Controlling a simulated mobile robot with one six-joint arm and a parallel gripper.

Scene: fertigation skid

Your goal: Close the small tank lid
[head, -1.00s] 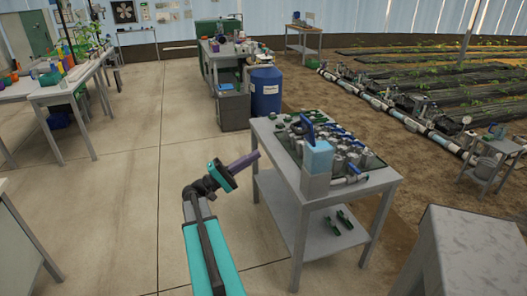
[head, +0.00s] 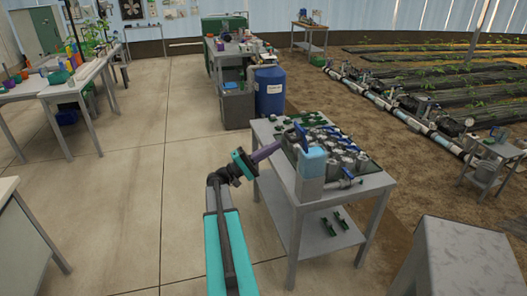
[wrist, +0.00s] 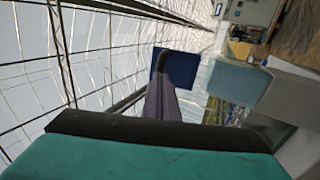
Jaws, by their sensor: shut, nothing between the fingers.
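The small tank (head: 311,163), light blue above and grey below, stands on the near left part of the grey table. My gripper (head: 279,146), with purple fingers, is shut and empty, pointing at the lid from the left. In the wrist view the fingertips (wrist: 162,62) overlap the blue lid (wrist: 188,76), hiding part of it. The light blue tank (wrist: 228,82) is to its right. I cannot tell whether the fingers touch the lid.
The grey table (head: 347,192) carries grey fittings with blue handles (head: 337,142) behind the tank. Green parts (head: 333,224) lie on its lower shelf. A blue barrel (head: 269,92) stands behind. A grey stand (head: 458,258) is at front right.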

